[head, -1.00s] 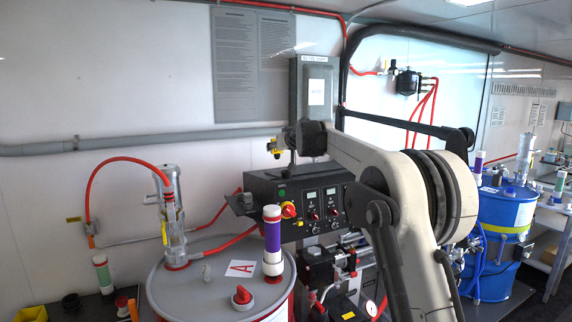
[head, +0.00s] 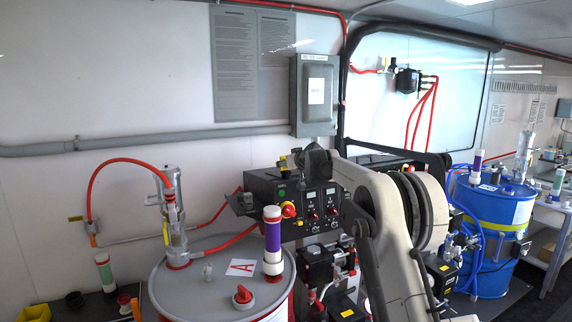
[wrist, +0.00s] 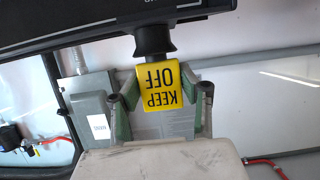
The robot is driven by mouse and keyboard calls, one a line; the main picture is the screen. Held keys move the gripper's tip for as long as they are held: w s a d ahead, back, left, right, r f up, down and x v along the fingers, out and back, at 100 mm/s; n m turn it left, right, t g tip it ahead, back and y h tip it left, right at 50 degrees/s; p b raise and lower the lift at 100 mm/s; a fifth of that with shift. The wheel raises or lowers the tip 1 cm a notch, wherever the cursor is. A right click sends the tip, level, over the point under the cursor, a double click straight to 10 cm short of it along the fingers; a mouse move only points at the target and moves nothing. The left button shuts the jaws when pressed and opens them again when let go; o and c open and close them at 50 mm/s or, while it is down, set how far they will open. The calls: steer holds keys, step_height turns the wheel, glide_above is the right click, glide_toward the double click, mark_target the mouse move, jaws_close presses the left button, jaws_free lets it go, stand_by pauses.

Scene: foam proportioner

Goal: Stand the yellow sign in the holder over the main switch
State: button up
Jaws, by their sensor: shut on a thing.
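The yellow sign (wrist: 162,88), lettered KEEP OFF, is held between the two green-padded fingers of my gripper (wrist: 158,92) in the wrist view. This view is upside down, so the sign stands upright. A black round holder (wrist: 153,40) stands directly under it on the black control box (wrist: 75,22). In the head view, my gripper is small and low over the control box (head: 262,190). The red-and-yellow main switch (head: 289,210) is on its front.
A grey electrical box (head: 315,95) and a grey pipe (head: 140,142) are on the wall behind. A grey drum (head: 215,285) with a purple-banded tube (head: 272,240) stands in front of the control box. A blue drum (head: 495,240) stands at right.

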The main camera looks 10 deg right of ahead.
steer(key=o, duration=1)
steer(key=b+v, duration=0.2)
steer(key=v, duration=1)
steer(key=shift+b, duration=0.4)
